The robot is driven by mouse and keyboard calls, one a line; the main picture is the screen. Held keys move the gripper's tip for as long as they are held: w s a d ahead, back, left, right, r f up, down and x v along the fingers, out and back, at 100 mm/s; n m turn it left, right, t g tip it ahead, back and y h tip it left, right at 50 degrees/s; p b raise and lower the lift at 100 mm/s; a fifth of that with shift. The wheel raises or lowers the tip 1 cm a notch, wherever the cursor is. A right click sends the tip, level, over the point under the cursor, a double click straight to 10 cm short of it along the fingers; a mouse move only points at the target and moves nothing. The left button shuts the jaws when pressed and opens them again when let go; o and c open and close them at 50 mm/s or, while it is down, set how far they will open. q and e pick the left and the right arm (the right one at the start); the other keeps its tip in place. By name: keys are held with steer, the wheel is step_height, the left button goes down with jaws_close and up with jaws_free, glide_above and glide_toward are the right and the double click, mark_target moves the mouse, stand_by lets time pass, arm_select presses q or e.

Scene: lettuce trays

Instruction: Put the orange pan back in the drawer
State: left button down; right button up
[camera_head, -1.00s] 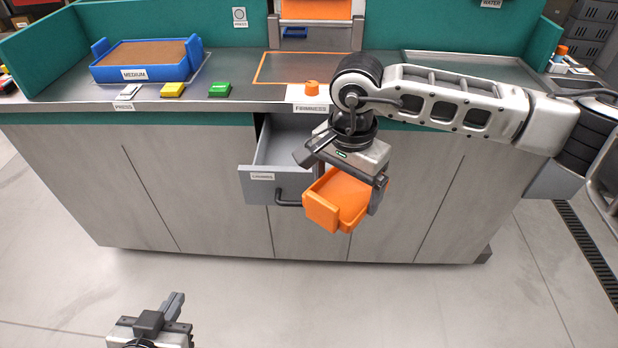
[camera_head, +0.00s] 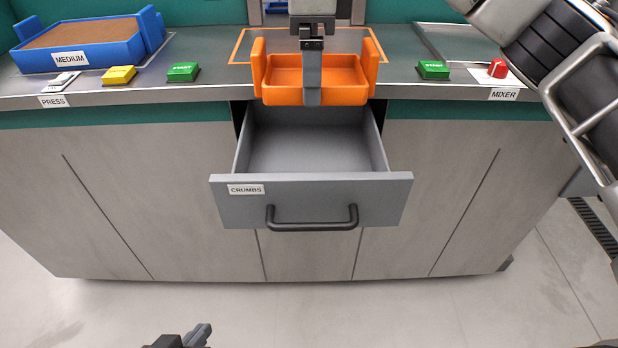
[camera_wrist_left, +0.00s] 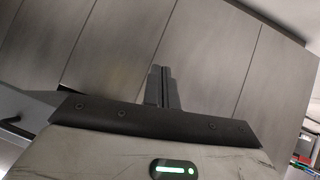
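The orange pan (camera_head: 345,94) is held level above the rear of the open drawer, in front of the counter edge, in the head view. My right gripper (camera_head: 312,85) reaches down from above and is shut on the pan, one dark finger showing across its front wall. The grey drawer (camera_head: 390,190), labelled CRUMBS, is pulled out and looks empty. Its rear end is hidden under the pan. My left gripper (camera_head: 197,336) is low at the bottom edge, far from the drawer. In the left wrist view its fingers (camera_wrist_left: 163,88) are together with nothing between them.
The counter above holds a blue tray (camera_head: 143,47) at left, a yellow button (camera_head: 119,75), green buttons (camera_head: 183,71) (camera_head: 433,69) and a red knob (camera_head: 497,68). The drawer's dark handle (camera_head: 312,224) sticks out in front. The floor ahead is clear.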

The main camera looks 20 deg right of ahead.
step_height(320, 180, down, 13)
steer(key=b, duration=0.3)
steer(key=shift+f, duration=0.85)
step_height(320, 180, down, 2)
steer(key=shift+f+b, duration=0.25)
steer(key=shift+b, duration=0.05)
steer(key=shift+f, duration=0.3)
arm_select(q)
steer(key=shift+w+d+r+t+h, duration=0.35)
steer(key=shift+d+r+t+h, duration=0.15)
steer(key=shift+r+t, duration=0.25)
steer(key=shift+f, duration=0.1)
arm_select(e)
steer(key=o, duration=0.7)
steer(key=shift+f, duration=0.1)
steer(key=shift+o, duration=0.2)
